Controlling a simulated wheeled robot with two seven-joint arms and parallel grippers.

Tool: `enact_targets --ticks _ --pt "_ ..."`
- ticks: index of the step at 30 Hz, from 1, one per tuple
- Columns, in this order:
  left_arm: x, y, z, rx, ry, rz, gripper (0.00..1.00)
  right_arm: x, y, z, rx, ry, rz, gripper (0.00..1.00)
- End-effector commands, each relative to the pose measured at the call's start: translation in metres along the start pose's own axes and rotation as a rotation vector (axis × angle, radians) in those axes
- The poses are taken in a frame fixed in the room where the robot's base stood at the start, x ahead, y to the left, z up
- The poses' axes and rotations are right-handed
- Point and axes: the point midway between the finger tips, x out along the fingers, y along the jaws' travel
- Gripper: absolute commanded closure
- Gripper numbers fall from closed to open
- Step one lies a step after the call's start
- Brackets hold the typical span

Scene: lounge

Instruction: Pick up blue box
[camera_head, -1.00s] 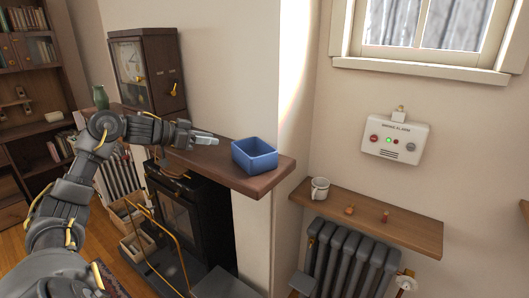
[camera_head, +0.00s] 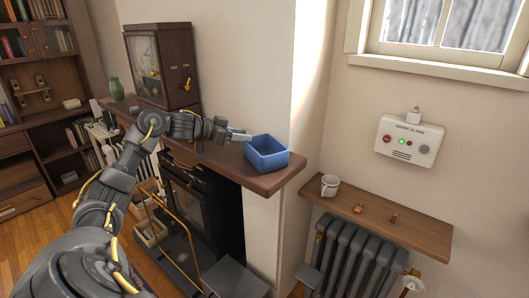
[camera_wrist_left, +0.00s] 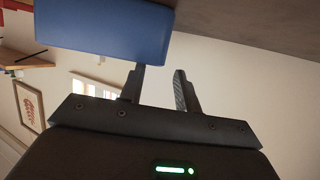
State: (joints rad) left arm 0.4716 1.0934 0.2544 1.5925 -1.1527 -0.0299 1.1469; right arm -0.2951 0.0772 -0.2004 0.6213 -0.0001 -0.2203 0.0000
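The blue box (camera_head: 267,155) is an open-topped blue container. It sits on the wooden mantel shelf near its right end in the head view. In the left wrist view the blue box (camera_wrist_left: 105,28) fills the upper left, just beyond the fingertips. My left gripper (camera_head: 243,136) reaches along the shelf from the left, its tips close to the box's left side. In the left wrist view the two fingers (camera_wrist_left: 160,80) are apart with nothing between them. Whether a finger touches the box cannot be told. My right gripper is not in view.
The mantel shelf (camera_head: 283,182) runs above a black stove (camera_head: 200,205). A dark wooden cabinet (camera_head: 160,65) and green vase (camera_head: 116,89) stand left on it. To the right, a lower shelf (camera_head: 420,232) above a radiator holds a white mug (camera_head: 330,185) and small items.

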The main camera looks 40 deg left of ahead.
Motion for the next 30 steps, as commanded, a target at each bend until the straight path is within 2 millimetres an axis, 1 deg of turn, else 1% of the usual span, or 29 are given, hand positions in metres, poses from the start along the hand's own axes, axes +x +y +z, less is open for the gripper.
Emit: enact_targets --ticks 1,3,7,10,16,17,21,24,30 --pt "0.007 0.002 -0.007 -0.006 0.003 0.003 0.67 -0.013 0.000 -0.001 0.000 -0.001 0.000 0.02" --pt "0.018 0.003 -0.006 -0.006 0.002 0.003 0.67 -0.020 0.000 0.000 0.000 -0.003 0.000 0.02" --pt "0.033 0.002 -0.004 -0.003 0.004 0.001 0.67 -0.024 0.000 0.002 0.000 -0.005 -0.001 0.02" --pt "0.039 0.002 -0.002 -0.003 0.001 0.000 0.67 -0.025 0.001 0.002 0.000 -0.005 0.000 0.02" --pt "0.039 0.002 0.000 -0.001 0.001 -0.001 0.67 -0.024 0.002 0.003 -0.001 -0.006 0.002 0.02" --pt "0.039 0.002 0.000 -0.001 0.001 -0.001 0.70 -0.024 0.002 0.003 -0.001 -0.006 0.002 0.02" --pt "0.039 0.002 -0.001 -0.001 0.001 0.000 0.88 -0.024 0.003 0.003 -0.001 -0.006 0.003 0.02" --pt "0.039 0.002 -0.001 -0.001 0.001 0.000 1.00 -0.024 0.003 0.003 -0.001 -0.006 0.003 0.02" --pt "0.038 0.001 -0.002 -0.001 0.003 -0.001 1.00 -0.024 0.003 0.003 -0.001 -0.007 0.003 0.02"
